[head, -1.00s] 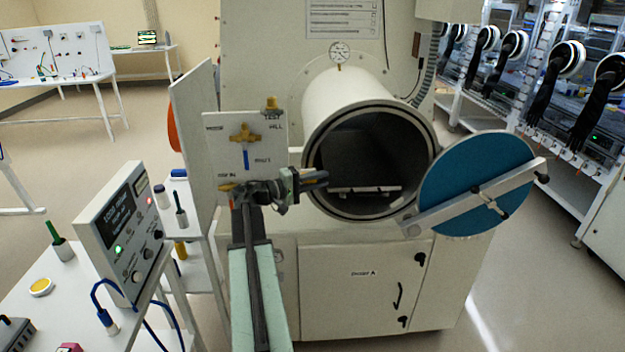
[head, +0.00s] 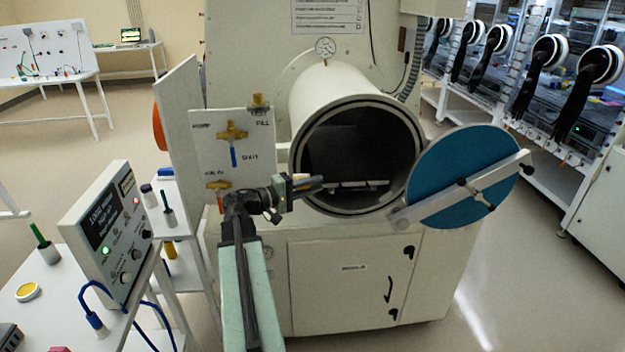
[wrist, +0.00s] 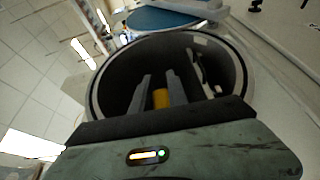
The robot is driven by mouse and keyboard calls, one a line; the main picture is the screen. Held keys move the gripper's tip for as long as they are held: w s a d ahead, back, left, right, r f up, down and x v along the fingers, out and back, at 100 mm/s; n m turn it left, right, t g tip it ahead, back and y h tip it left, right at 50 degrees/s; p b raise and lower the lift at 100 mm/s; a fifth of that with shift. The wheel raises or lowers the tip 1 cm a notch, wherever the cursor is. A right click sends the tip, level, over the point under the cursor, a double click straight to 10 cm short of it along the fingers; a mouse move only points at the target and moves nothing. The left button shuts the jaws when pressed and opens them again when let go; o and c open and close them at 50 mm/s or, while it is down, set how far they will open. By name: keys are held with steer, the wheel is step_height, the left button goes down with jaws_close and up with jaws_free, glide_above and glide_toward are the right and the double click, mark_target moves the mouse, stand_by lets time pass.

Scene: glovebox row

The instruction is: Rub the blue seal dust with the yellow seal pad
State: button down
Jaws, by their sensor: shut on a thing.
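My gripper (head: 316,185) is at the left edge of the round chamber's open mouth in the head view. In the wrist view its two fingers (wrist: 162,92) are shut on a yellow piece, the yellow seal pad (wrist: 160,98), and point into the chamber mouth. The pad cannot be made out in the head view. The chamber's metal rim (head: 420,150) is bare to the eye; it also shows in the wrist view (wrist: 243,85). I cannot make out any blue seal dust in either view.
The chamber's blue-faced door (head: 450,170) stands open to the right, with a metal bar across it. A white valve panel (head: 210,150) is left of the mouth. A shelf (head: 345,184) lies inside. A control box (head: 105,235) and a yellow round dish (head: 27,291) are on the left table.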

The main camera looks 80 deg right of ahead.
steer(key=shift+a, duration=0.2)
steer(key=a, duration=0.1)
steer(key=s+a, duration=0.1)
steer(key=shift+s+a, duration=0.1)
steer(key=shift+a, duration=0.25)
